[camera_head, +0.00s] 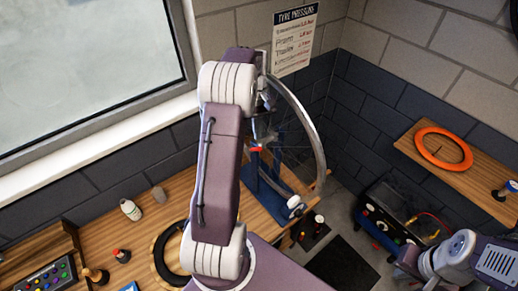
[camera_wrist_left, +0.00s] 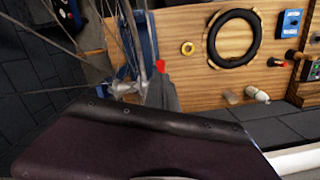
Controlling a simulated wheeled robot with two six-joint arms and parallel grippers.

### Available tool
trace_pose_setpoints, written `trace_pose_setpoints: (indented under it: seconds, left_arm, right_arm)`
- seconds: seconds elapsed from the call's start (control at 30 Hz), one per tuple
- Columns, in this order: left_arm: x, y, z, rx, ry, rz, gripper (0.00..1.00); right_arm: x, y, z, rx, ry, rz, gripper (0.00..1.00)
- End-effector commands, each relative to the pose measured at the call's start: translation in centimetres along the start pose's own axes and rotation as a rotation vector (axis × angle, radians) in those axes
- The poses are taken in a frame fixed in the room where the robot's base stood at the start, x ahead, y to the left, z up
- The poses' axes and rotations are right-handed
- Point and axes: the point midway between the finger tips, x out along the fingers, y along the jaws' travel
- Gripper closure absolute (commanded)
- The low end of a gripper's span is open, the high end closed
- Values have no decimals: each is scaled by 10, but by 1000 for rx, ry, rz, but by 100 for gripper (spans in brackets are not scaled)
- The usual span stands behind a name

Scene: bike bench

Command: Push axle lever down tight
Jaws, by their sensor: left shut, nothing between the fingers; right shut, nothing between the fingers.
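The wheel (camera_head: 310,125) stands upright in a blue stand (camera_head: 266,188) on the wooden bench. A small red piece, seemingly the end of the axle lever (camera_head: 256,149), shows beside the stand; it is also red in the left wrist view (camera_wrist_left: 160,66). My left arm reaches over the bench and hides part of this area. My left gripper's grey fingers (camera_wrist_left: 162,92) are shut and empty, their tips close to the red piece; I cannot tell if they touch. My right gripper (camera_head: 406,259) is shut and empty at the lower right, away from the wheel, its fingertips unclear.
A black tyre (camera_head: 166,254), bottles (camera_head: 130,209) and a control box (camera_head: 46,281) with buttons are on the bench at left. An orange ring (camera_head: 443,149) lies on a shelf at right, above a dark machine (camera_head: 392,214). The window and wall are behind.

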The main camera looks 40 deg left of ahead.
Motion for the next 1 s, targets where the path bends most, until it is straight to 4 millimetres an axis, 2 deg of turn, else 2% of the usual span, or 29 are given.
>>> trace_pose_setpoints:
  seconds: [0.03, 0.23, 0.4, 0.8, 1.0]
  left_arm:
    - [13, 0, 0, 0, -1, 0, 100]
    - [38, 0, -1, 0, 1, 0, 100]
    - [44, 0, 0, 0, 1, 0, 100]
    - [44, 0, 0, 0, 1, 0, 100]
    - [62, 0, -2, 0, -1, -1, 100]
  right_arm:
    - [9, 0, 1, 0, 0, 0, 100]
    - [29, 0, 3, 0, -1, 0, 100]
    - [36, 1, 4, 0, -1, 0, 100]
    - [36, 1, 4, 0, 0, 0, 100]
    - [48, 1, 5, 0, 0, 0, 100]
